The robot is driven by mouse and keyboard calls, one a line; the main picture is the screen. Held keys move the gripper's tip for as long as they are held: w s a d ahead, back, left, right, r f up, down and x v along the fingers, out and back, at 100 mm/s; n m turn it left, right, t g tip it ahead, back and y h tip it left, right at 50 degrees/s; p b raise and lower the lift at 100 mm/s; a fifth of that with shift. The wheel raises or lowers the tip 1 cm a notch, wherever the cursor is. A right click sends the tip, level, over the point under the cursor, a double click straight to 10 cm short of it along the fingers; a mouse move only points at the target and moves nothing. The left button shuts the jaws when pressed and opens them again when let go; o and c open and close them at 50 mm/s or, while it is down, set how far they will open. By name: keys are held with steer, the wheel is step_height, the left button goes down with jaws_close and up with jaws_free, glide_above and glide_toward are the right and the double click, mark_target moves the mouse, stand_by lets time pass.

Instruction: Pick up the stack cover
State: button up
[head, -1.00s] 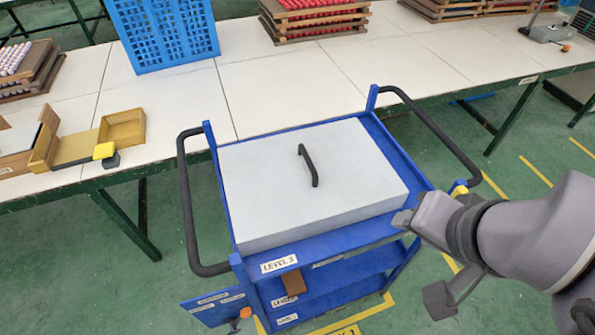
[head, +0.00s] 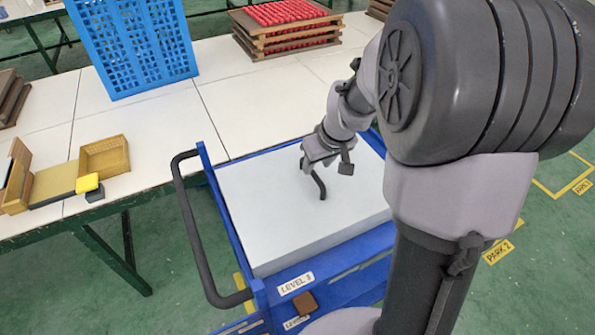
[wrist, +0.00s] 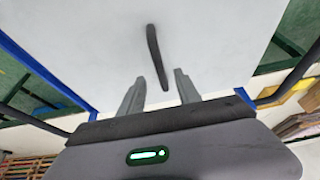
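The stack cover (head: 270,205) is a pale grey slab with a dark curved handle (head: 321,186) on top. It sits on the top level of the blue trolley (head: 262,296). My gripper (head: 306,166) is over the cover at the handle's far end in the head view, partly hidden by my wrist. In the wrist view my gripper (wrist: 160,82) is open, with its two fingers apart. The handle (wrist: 155,58) appears beyond and between the fingertips, its near end reaching between them. The fingers do not appear to touch it.
The trolley has a black side rail (head: 190,230) on its left. A white table (head: 150,130) stands behind, with a blue crate (head: 130,45), a stack of trays with red pieces (head: 285,30) and an open yellow box (head: 104,158). My arm hides the trolley's right side.

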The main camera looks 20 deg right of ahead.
mark_target(313, 171)
steer(key=b+x, duration=0.2)
steer(key=x, duration=0.4)
steer(key=shift+f+b, duration=0.15)
steer(key=shift+b, duration=0.2)
steer(key=shift+w, duration=0.15)
steer(key=shift+c, duration=1.1)
jaws_close()
